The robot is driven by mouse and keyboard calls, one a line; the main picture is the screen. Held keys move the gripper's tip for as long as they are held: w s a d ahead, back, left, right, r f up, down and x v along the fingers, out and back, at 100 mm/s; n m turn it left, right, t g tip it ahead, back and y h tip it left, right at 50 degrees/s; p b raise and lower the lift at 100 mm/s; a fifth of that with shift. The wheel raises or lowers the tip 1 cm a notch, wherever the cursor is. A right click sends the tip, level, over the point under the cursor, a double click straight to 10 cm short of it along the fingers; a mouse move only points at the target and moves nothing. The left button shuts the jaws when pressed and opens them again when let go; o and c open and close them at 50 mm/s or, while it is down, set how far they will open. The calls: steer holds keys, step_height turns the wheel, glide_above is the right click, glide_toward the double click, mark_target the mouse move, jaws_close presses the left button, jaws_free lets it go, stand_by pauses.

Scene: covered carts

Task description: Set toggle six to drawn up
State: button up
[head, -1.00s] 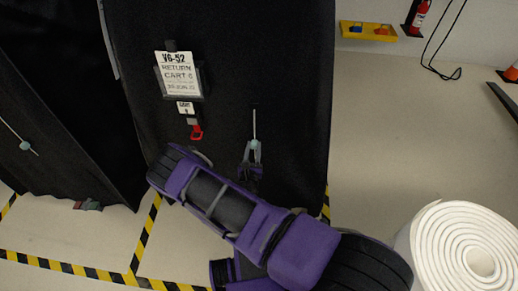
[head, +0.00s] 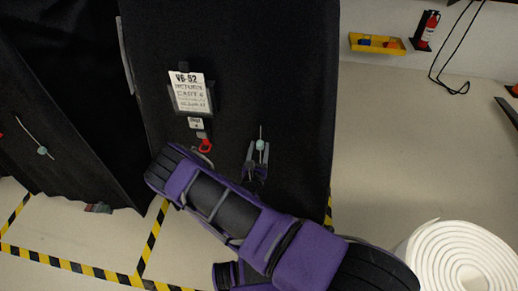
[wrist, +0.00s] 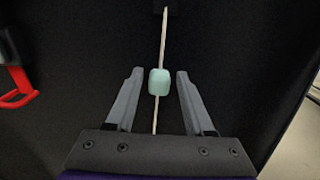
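My gripper (head: 258,149) is at the bead. In the wrist view my gripper (wrist: 160,74) is open, one finger on each side of the bead, with a gap on both sides.
A red hook or handle (head: 205,146) hangs left of my gripper, also in the wrist view (wrist: 18,85). Another covered cart with its own bead (head: 42,151) stands at left. A white foam roll (head: 455,258) stands at lower right. Floor to the right is mostly clear.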

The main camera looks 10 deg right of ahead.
steer(key=shift+o, duration=0.5)
steer(key=v, duration=1.7)
steer(key=shift+s, duration=0.25)
steer(key=shift+r, duration=0.1)
